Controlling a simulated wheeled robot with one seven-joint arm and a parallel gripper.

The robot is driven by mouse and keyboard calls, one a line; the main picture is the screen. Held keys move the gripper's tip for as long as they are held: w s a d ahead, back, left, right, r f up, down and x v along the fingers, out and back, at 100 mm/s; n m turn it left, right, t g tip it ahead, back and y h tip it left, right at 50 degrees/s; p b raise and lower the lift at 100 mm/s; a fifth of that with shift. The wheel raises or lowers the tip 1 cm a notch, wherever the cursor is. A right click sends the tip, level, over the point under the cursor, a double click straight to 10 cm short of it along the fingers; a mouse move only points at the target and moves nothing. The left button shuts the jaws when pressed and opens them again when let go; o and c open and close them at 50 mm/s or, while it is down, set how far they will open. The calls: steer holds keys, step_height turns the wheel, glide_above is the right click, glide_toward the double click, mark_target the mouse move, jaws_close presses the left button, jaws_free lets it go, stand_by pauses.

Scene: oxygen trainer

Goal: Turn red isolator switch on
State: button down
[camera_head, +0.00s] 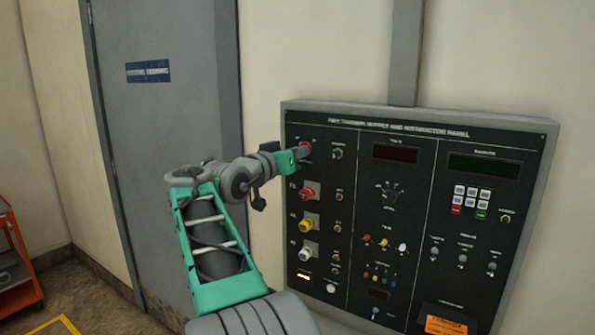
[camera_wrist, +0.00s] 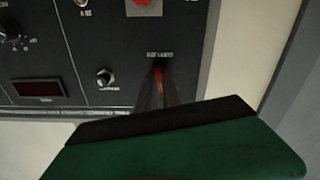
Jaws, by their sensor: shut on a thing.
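The red isolator switch (camera_head: 307,147) is at the top left of the black panel (camera_head: 357,150). My gripper (camera_head: 300,153) reaches it from the left, with its fingertips at the switch. In the wrist view the red switch (camera_wrist: 158,74) shows as a narrow strip between the two dark fingers of my gripper (camera_wrist: 158,92), which is shut on it. The fingers and green gripper body hide most of the switch, so I cannot tell its angle.
Below the switch are red (camera_head: 308,193), yellow (camera_head: 307,222) and white (camera_head: 306,252) knobs on grey plates. A small black knob (camera_head: 337,154) is close on the right. A grey door (camera_head: 165,110) is to the left, and an orange cart (camera_head: 15,265) stands at the far left.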

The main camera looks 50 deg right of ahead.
steer(key=m+b, duration=0.9)
steer(key=m, duration=0.2)
steer(key=shift+m, duration=0.4)
steer(key=c, duration=1.5)
jaws_free()
steer(key=shift+a, duration=0.1)
steer(key=a, duration=0.2)
steer(key=a+b, duration=0.1)
steer(key=a, duration=0.4)
steer(key=shift+s+a, duration=0.3)
steer(key=shift+a, duration=0.05)
